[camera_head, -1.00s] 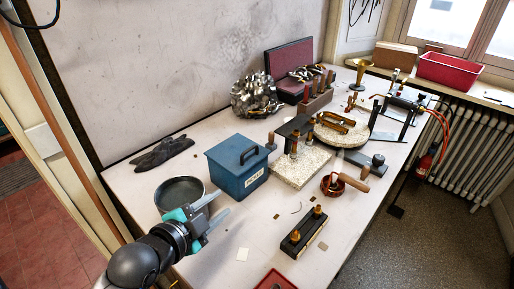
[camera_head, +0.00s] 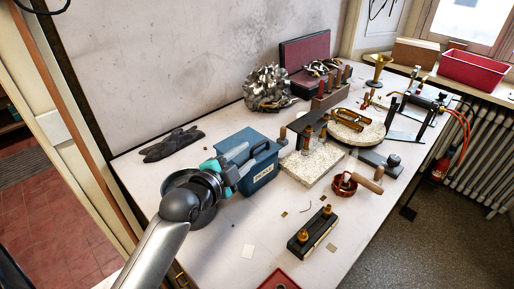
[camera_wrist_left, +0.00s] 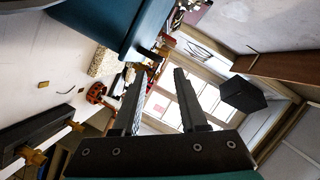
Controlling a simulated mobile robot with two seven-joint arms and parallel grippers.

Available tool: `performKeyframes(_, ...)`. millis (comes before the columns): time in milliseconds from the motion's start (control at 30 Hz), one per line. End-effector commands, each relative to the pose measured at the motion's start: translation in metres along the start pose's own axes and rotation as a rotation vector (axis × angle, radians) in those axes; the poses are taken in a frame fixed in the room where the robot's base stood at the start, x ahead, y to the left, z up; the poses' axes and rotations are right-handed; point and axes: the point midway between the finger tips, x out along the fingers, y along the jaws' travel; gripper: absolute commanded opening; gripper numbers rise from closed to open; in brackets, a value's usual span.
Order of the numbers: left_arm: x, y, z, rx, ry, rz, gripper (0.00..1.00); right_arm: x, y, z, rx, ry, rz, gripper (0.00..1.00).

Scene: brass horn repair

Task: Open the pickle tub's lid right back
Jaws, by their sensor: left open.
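The pickle tub (camera_head: 263,174) is a blue box with a pale label on its front; it stands on the bench. Its blue lid (camera_head: 262,138) lies closed on top, with a dark handle. My left gripper (camera_head: 248,157) is open and empty at the tub's left front, at about lid height, and hides part of the lid and front. I cannot tell whether a finger touches the lid. In the left wrist view the two fingers (camera_wrist_left: 160,75) stand apart with nothing between them, and the blue tub (camera_wrist_left: 112,22) is at the top left. My right gripper is not in view.
Black gloves (camera_head: 172,144) lie at the back left. A speckled slab (camera_head: 312,164) is right of the tub. A black block with brass posts (camera_head: 313,234) is in front. The bench's front left is mostly clear.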

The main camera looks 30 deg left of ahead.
Motion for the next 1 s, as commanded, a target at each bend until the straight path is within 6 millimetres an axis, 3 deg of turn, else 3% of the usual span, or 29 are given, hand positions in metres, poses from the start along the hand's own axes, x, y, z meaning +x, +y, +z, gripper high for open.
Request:
performKeyframes(400, 0.055, 0.000, 0.000, -0.002, 0.000, 0.000, 0.42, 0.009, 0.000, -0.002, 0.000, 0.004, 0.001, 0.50)
performKeyframes(867, 0.064, 0.000, 0.000, -0.001, 0.000, 0.001, 0.42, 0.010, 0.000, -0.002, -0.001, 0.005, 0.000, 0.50)
performKeyframes(1000, 0.064, 0.000, 0.000, -0.001, 0.000, 0.001, 0.28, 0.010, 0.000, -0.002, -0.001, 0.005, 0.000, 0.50)
